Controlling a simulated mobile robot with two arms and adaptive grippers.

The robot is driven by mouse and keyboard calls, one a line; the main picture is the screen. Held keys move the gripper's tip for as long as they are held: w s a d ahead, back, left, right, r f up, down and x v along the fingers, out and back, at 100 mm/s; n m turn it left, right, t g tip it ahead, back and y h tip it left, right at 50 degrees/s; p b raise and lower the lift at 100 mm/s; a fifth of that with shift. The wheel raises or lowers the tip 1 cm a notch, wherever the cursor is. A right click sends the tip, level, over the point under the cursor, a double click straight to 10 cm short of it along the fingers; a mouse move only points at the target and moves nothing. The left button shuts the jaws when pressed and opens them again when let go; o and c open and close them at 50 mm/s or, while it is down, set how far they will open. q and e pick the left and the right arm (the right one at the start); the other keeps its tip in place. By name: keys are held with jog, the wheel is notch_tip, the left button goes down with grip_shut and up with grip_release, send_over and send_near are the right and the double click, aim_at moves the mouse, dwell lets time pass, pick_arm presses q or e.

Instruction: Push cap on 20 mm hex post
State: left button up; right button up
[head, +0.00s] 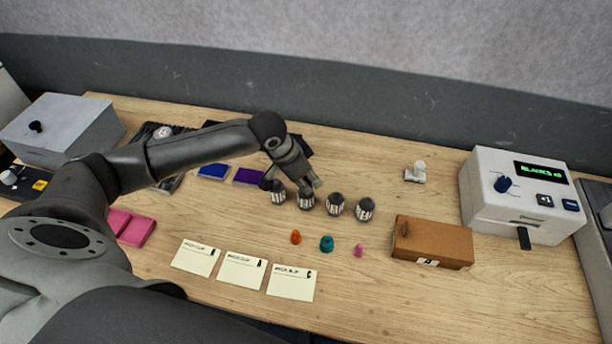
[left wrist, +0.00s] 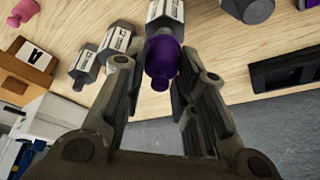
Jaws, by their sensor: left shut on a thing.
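Several dark hexagonal posts with white labels stand in a row; one is the second post from the left (head: 306,200). My left gripper (head: 309,184) is at that post's top. In the left wrist view, the left gripper's fingers (left wrist: 159,66) are shut on a purple cap (left wrist: 162,56). The cap lines up with the labelled post (left wrist: 166,12) and appears to touch its end; I cannot tell how far it is seated. In the head view the gripper hides the cap. Post sizes are too small to read. My right gripper is not in view.
An orange cap (head: 295,237), a teal cap (head: 326,243) and a pink cap (head: 358,251) stand in front of the posts. A brown box (head: 432,243) is to their right. Neighbouring posts (head: 335,205) stand close by. White cards (head: 241,270) lie at the front.

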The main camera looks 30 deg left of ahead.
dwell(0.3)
pick_arm(q)
jog(key=o, duration=0.7)
jog(key=shift+o, duration=0.6)
jog(key=o, duration=0.4)
notch_tip(320, 180, up, 3)
jog(key=p, duration=0.3)
jog(key=shift+f, duration=0.2)
jog(key=shift+r+p, duration=0.65)
jog(key=shift+r, duration=0.55)
